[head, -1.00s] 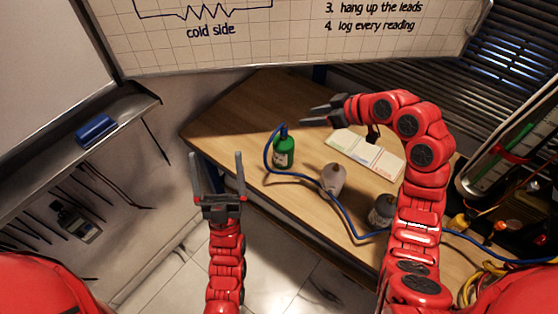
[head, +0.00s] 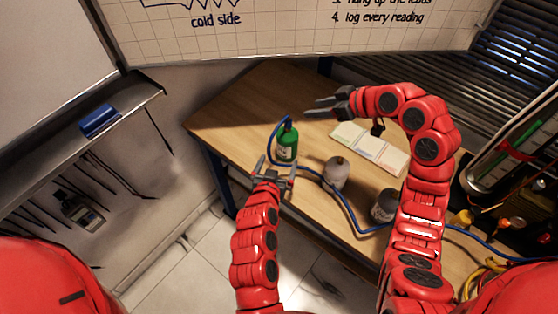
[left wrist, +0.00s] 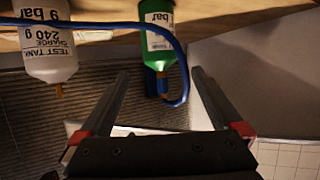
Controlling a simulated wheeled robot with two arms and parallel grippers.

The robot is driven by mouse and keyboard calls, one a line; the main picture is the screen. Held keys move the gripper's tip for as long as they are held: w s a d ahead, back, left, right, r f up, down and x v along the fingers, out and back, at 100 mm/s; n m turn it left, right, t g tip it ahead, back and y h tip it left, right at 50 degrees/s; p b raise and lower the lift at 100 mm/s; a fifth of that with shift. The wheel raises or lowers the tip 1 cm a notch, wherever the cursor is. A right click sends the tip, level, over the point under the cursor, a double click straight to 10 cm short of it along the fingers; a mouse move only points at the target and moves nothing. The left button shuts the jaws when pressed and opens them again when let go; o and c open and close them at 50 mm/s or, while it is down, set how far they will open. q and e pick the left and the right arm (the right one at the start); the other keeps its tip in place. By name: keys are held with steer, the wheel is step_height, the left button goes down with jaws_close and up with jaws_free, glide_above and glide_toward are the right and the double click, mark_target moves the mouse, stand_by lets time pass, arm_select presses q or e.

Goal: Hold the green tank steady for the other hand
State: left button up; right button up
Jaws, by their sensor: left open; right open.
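The green tank (head: 287,145) stands upright on the wooden table, with a blue hose (head: 318,176) running from its top. My left gripper (head: 275,165) is open at the table's near edge, just in front of the tank and empty. In the left wrist view the green tank (left wrist: 157,38) appears upside down beyond the open fingers (left wrist: 160,85), between their lines and apart from them. My right gripper (head: 323,106) is open and empty above the table, behind and to the right of the tank.
A white tank (head: 336,172) stands right of the green one and also shows in the left wrist view (left wrist: 48,45). A dark grey tank (head: 384,206) stands farther right. An open booklet (head: 370,147) lies behind them. The table's left part (head: 240,115) is clear.

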mark_target(289, 136)
arm_select(q)
steer(key=x, duration=1.7)
steer(key=shift+w+f, duration=0.1)
steer(key=shift+f, duration=0.1)
jaws_close()
steer(key=shift+c, duration=1.4)
jaws_free()
steer(key=c, duration=1.1)
